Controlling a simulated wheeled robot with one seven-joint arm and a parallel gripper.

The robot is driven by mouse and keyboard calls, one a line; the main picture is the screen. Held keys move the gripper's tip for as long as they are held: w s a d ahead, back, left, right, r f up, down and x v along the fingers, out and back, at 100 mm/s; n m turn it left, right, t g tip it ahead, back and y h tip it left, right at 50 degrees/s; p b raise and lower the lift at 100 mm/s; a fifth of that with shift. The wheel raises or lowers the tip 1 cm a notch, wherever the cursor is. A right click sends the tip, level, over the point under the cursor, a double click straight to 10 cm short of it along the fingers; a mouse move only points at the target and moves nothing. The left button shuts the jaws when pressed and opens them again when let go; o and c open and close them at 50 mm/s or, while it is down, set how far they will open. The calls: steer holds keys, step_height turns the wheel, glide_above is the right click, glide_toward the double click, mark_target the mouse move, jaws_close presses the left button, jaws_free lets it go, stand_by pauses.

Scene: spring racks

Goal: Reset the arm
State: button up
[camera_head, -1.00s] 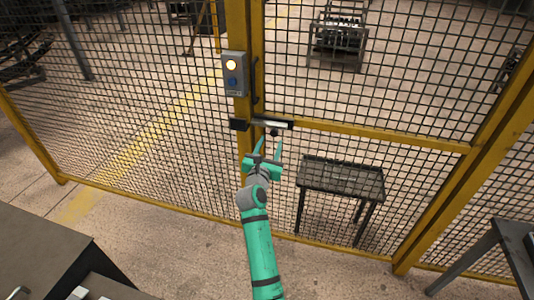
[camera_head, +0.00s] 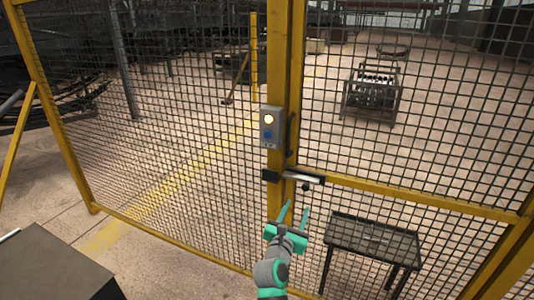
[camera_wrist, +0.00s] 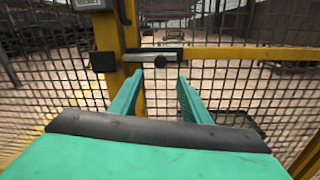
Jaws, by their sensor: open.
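My gripper (camera_head: 294,217) is green, open and empty. It points at the yellow gate post, just below the gate latch (camera_head: 302,178), and looks apart from it. In the wrist view the two fingers of my gripper (camera_wrist: 160,92) are spread, with nothing between them but the mesh behind. The latch (camera_wrist: 150,56), a dark block with a silver bar and a dark knob, lies beyond the fingertips. My arm reaches up from the bottom of the head view.
A yellow-framed mesh fence (camera_head: 170,130) with a gate spans the view. A dark table (camera_head: 375,238) stands behind the mesh. A dark cabinet (camera_head: 55,265) is at lower left.

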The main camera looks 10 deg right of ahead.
steer(key=s+a+f+m+y, duration=0.2)
steer(key=s+a+f+m, duration=0.1)
steer(key=s+a+f, duration=0.3)
steer(key=s+a+f+m+y, duration=0.2)
steer(key=s+a+f+m, duration=0.15)
steer(key=s+f, duration=0.4)
steer(key=s+a+f+m+y, duration=0.1)
steer(key=s+a+f+m, duration=0.25)
steer(key=s, duration=0.35)
steer(key=s+a+f+m+y, duration=0.1)
steer(key=s+a+f+m, duration=0.25)
steer(key=s, duration=0.25)
steer(key=s+a+m+y, duration=0.15)
steer(key=s+m, duration=0.55)
steer(key=s, duration=0.9)
steer(key=s+r+m, duration=0.3)
steer(key=s+m, duration=0.1)
steer(key=s, duration=0.3)
steer(key=s+d+r+m, duration=0.1)
steer(key=s+r+m, duration=0.2)
steer(key=s, duration=0.4)
steer(key=shift+r+m+g, duration=0.25)
steer(key=shift+m+g, duration=0.15)
steer(key=shift+m, duration=0.25)
